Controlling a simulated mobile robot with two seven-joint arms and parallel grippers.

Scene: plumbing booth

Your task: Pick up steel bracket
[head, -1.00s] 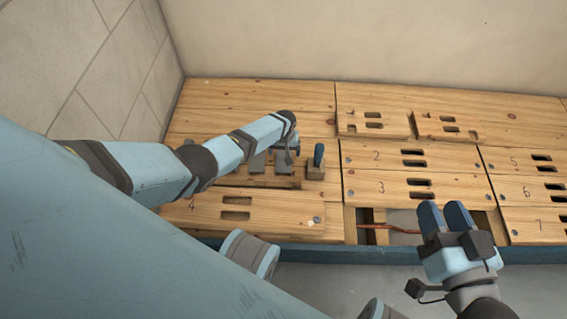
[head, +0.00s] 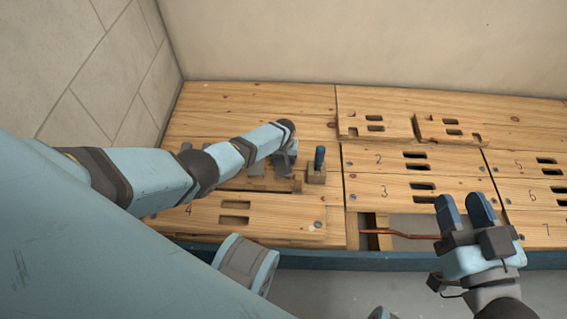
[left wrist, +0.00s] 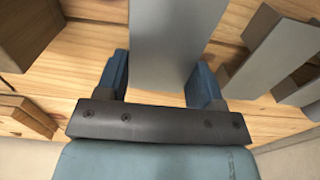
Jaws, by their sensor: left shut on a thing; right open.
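A flat grey steel bracket (left wrist: 172,40) stands between the two blue fingers of my left gripper (left wrist: 161,82) in the left wrist view. My left gripper is shut on it. In the head view my left gripper (head: 285,147) points down over a low wooden rack (head: 262,184), and its wrist hides most of the fingers and the held bracket. Another grey bracket (left wrist: 278,52) stands to the right of the held one in the left wrist view. My right gripper (head: 466,208) is open and empty, over the front edge at the right.
A blue-handled tool (head: 319,157) stands upright in a wooden block right of the rack. Numbered, slotted boards cover the floor. An open gap (head: 405,226) near my right gripper shows a copper pipe (head: 395,235). A tiled wall (head: 85,60) bounds the left.

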